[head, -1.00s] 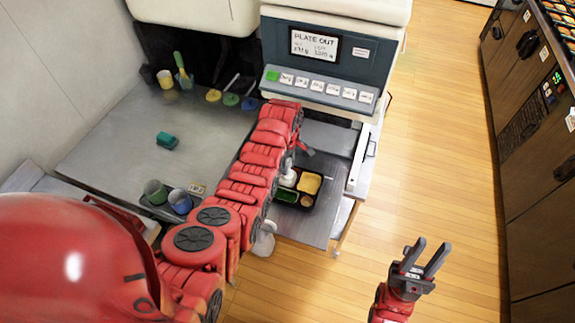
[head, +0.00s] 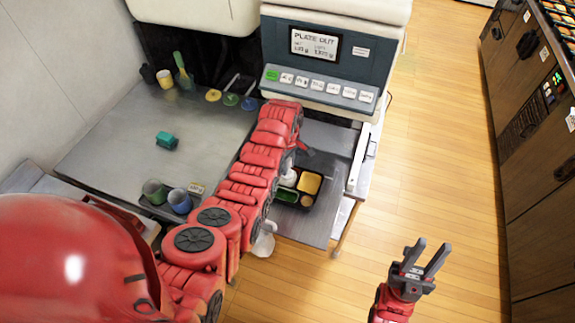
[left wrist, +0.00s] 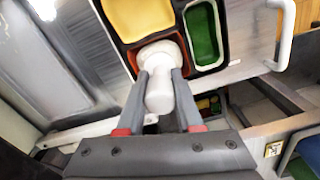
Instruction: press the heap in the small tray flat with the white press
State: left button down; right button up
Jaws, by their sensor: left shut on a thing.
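The white press (left wrist: 160,95) stands between the two grey fingers of my left gripper (left wrist: 160,78), which is shut on its handle. Its wide round foot is down at one compartment of the black tray (head: 317,190), beside yellow (head: 309,183) and green (head: 287,197) compartments. The heap under the foot is hidden, and I cannot tell how flat it is. In the head view my left arm covers most of that gripper; part of the press shows (head: 289,179). My right gripper (head: 424,258) is open and empty over the floor.
The tray rests on a grey metal plate (head: 322,226) below a machine with a "PLATE OUT" screen (head: 314,44). The wooden floor at right is clear.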

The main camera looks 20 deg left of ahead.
dwell(0.5)
pick_arm(q)
jog(key=shift+r+p, duration=0.7)
jog(key=shift+r, duration=0.6)
jog(key=shift+r+p, duration=0.45)
jog(key=shift+r, duration=2.2)
